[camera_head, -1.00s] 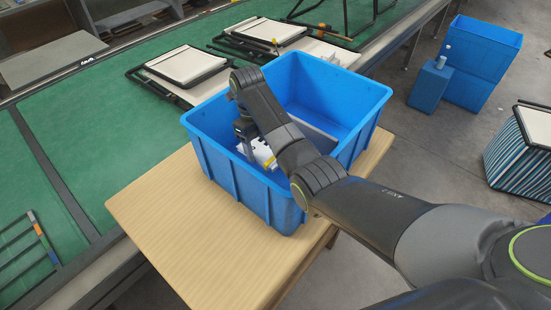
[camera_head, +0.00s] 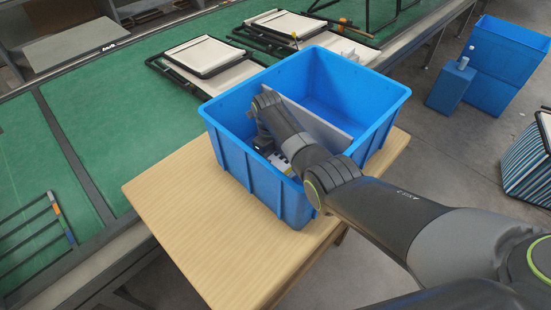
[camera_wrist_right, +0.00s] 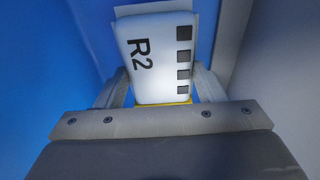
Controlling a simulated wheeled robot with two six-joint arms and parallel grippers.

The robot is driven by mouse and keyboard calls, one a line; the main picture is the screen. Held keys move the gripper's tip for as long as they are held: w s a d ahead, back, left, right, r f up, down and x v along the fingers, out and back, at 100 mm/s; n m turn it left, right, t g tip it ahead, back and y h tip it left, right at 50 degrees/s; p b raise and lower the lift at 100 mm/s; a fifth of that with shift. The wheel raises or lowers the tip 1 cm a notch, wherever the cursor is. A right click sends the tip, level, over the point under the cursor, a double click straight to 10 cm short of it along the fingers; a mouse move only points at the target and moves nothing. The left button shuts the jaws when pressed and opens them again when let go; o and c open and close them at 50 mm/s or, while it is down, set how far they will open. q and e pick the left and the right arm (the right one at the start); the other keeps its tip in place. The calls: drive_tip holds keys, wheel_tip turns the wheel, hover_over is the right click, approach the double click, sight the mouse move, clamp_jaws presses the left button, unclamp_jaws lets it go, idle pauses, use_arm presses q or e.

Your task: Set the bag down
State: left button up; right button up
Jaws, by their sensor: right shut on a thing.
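The bag is a small white packet marked "R2" with a column of black squares. In the right wrist view the bag (camera_wrist_right: 160,55) stands between the two fingers of my right gripper (camera_wrist_right: 160,88), which is shut on it. A yellow strip shows at its lower end. In the head view my right gripper (camera_head: 264,143) reaches down inside the blue crate (camera_head: 240,165), near its front left corner. Only a small part of the bag (camera_head: 283,163) shows there, close to the crate's near wall. I cannot tell whether it touches the floor. My left gripper is out of view.
A grey divider (camera_head: 318,122) stands inside the crate beside my right arm. The crate rests on a wooden table (camera_head: 190,225). Behind is a green conveyor (camera_head: 110,120) with folded lounger frames (camera_head: 205,57). Blue bins (camera_head: 490,65) stand on the floor at right.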

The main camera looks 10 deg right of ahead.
sight(272, 159)
drive_tip(key=shift+f+b, duration=0.4)
drive_tip(key=shift+f, duration=0.25)
drive_tip(key=o, duration=1)
drive_tip(key=shift+r, duration=0.1)
drive_tip(key=shift+r+p, duration=0.4)
drive_tip(key=shift+r, duration=0.1)
drive_tip(key=shift+w+r, duration=0.1)
drive_tip(key=shift+r, duration=0.25)
wheel_tip(272, 159, up, 11)
drive_tip(key=w+a+b, duration=0.1)
drive_tip(key=shift+w+r, duration=0.15)
drive_tip(key=shift+r, duration=0.05)
